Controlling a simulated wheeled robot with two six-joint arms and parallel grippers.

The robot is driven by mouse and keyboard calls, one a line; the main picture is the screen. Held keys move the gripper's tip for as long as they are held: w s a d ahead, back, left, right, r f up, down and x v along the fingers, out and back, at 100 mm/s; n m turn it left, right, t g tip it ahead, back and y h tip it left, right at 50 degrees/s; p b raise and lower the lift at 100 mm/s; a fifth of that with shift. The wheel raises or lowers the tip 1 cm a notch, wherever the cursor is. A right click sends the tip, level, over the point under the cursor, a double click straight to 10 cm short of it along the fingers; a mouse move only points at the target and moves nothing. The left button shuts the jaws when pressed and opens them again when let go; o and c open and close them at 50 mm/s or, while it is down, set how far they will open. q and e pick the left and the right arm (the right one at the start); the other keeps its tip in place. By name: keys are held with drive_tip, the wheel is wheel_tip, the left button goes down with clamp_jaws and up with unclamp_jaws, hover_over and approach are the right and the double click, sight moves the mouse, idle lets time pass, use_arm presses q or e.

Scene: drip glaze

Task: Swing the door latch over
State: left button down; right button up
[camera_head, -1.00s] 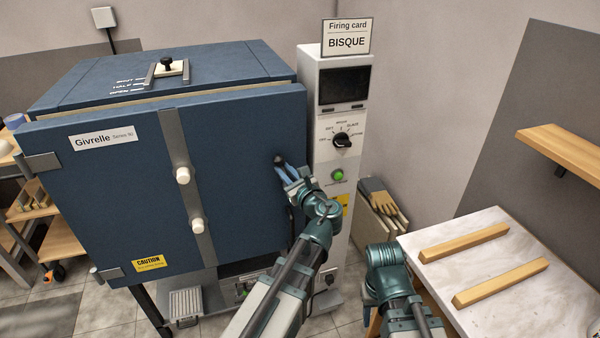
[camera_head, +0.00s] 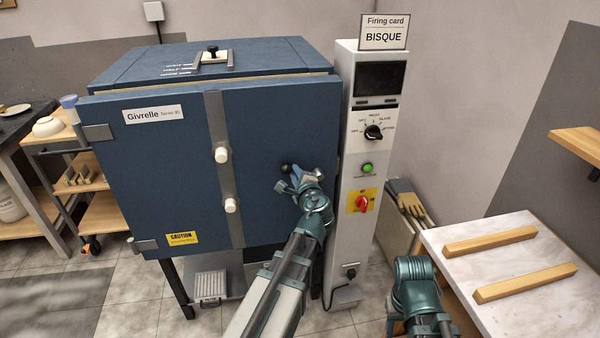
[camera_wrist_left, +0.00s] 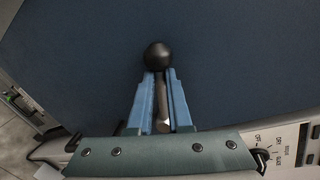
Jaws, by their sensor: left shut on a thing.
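The blue kiln door (camera_head: 160,185) fills the left middle of the head view. The latch's round black knob (camera_head: 286,168) shows near the door's right side; the rest of the latch is hidden behind my gripper. My left gripper (camera_head: 296,182) is at the latch, its blue fingers shut on it. In the left wrist view the black knob (camera_wrist_left: 158,55) stands out just past the closed fingertips (camera_wrist_left: 160,80), against the blue door face. My right arm shows at the lower right of the head view, but its gripper is not visible.
A white control cabinet (camera_head: 375,140) with a dial, green button and red switch (camera_head: 362,204) stands right of the door. A table (camera_head: 510,243) with two wooden bars is at the right. Two pale knobs (camera_head: 221,155) stick out from the door's metal strip.

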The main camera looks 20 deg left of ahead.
use_arm(q)
drive_tip(key=shift+s+a+f+n+h+b, duration=0.2)
drive_tip(key=shift+f+n+b, duration=0.1)
drive_tip(key=shift+f+n, duration=0.25)
drive_tip(key=shift+s+a+f+n+h+b, duration=0.1)
drive_tip(key=shift+a+f+n+b, duration=0.1)
drive_tip(key=shift+f+n+b, duration=0.25)
use_arm(e)
drive_tip(key=shift+f, duration=0.75)
use_arm(q)
drive_tip(key=c, duration=0.8)
unclamp_jaws()
drive_tip(key=shift+c, duration=0.2)
